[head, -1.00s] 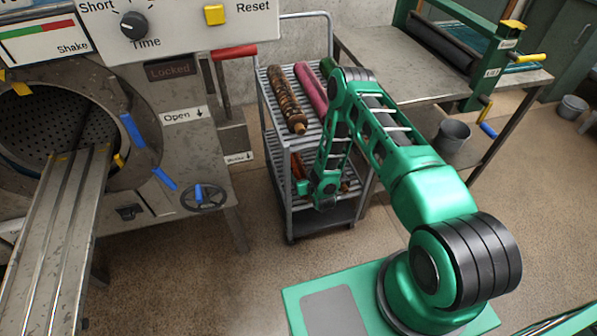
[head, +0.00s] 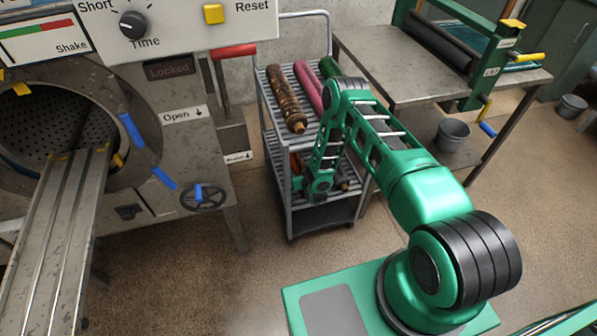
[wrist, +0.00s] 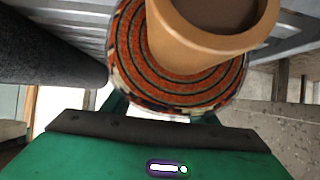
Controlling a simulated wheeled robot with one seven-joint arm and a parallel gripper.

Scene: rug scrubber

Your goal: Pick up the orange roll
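The orange roll shows end-on in the wrist view, with a patterned orange spiral end (wrist: 190,88) and a tan core sticking out toward the camera. In the head view a small orange part of it (head: 296,163) shows on the cart's middle shelf; my arm hides most of the rest. My gripper (head: 320,187) is at the front of that shelf. In the wrist view its green fingers (wrist: 160,112) stand apart, close below the roll's end and partly hidden by it. They look open; contact with the roll cannot be made out.
A dark grey roll (wrist: 50,50) lies close to the left of the orange roll in the wrist view. The metal cart (head: 287,205) carries brown-patterned (head: 287,98), pink (head: 308,86) and green rolls on top. A machine stands left, a workbench (head: 385,65) right.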

